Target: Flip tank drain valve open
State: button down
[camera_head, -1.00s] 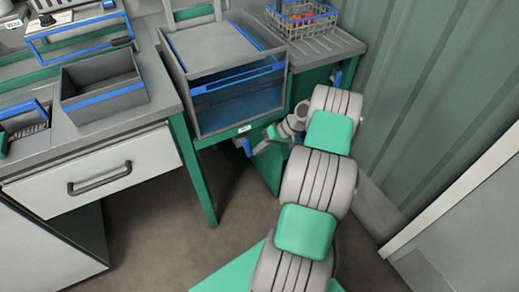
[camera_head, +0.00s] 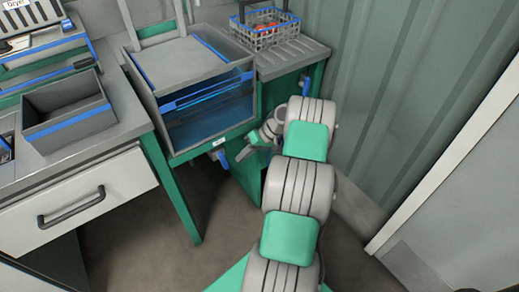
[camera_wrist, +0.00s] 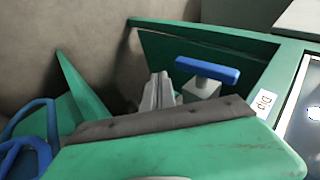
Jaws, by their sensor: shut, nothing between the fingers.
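The dip tank (camera_head: 205,118) is a grey box with a blue see-through front, set in a green bench frame. Its drain valve (camera_head: 220,160) shows under the front edge, with a blue lever. In the wrist view, the valve's blue lever (camera_wrist: 207,70) lies crosswise on a grey body (camera_wrist: 201,89), beside a "Dip" label (camera_wrist: 264,102). My gripper (camera_head: 247,151) is just right of the valve in the head view, apart from it. In the wrist view, my gripper's fingers (camera_wrist: 160,91) are together and empty, left of the lever. The lower valve body is partly hidden.
A second blue handle (camera_head: 305,86) shows under the draining board (camera_head: 290,55). A wire basket (camera_head: 265,35) with red fruit stands on that board. The green bench leg (camera_head: 172,190) stands left of the valve; a corrugated wall (camera_head: 400,90) rises right. Floor below is clear.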

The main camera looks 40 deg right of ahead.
jog(key=s+d+r+p, duration=0.2)
jog(key=s+d+r, duration=0.1)
jog(key=d, duration=0.6)
jog(key=shift+s+d+r, duration=0.25)
jog(key=shift+s+r, duration=0.15)
jog(key=shift+s, duration=0.1)
jog(key=shift+s, duration=0.1)
